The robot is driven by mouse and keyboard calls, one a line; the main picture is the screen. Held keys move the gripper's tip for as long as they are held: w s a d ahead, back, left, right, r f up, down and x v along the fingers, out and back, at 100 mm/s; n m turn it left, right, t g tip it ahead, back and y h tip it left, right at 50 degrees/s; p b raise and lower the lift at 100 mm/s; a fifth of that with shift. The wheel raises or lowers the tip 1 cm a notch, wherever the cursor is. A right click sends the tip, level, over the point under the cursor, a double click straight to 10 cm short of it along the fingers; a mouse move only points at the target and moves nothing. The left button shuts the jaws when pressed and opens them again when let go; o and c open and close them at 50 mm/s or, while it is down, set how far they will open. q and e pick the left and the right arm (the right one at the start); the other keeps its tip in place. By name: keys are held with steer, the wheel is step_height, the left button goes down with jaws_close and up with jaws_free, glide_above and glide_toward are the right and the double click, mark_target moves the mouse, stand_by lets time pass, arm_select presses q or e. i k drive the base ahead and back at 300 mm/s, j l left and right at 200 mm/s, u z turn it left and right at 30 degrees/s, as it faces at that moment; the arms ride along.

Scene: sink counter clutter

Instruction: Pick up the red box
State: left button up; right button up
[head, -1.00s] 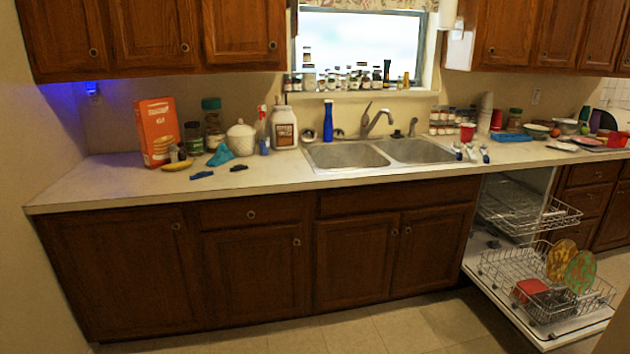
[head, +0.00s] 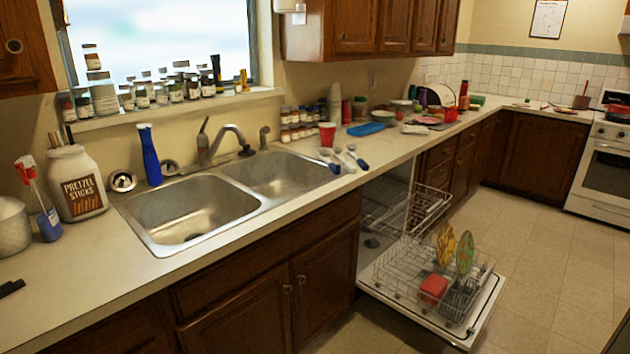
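A small red box-shaped item (head: 433,289) sits in the lower rack (head: 398,268) of the open dishwasher, in front of two patterned plates. The tall orange-red carton that stood at the left end of the counter earlier is outside the head view now. I cannot tell which of these is the red box. Neither of my grippers is in view.
The dishwasher door (head: 487,312) is down and its racks stick out over the floor. The double sink (head: 193,212) is empty. Open floor (head: 540,240) lies to the right.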

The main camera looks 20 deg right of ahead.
mark_target(435, 285)
steer(key=i+l+z, duration=0.2)
steer(key=z, duration=0.25)
steer(key=i+z, duration=0.7)
steer(key=z, duration=0.2)
steer(key=i+j+z, duration=0.1)
steer(key=i+z, duration=0.2)
steer(key=z, duration=0.15)
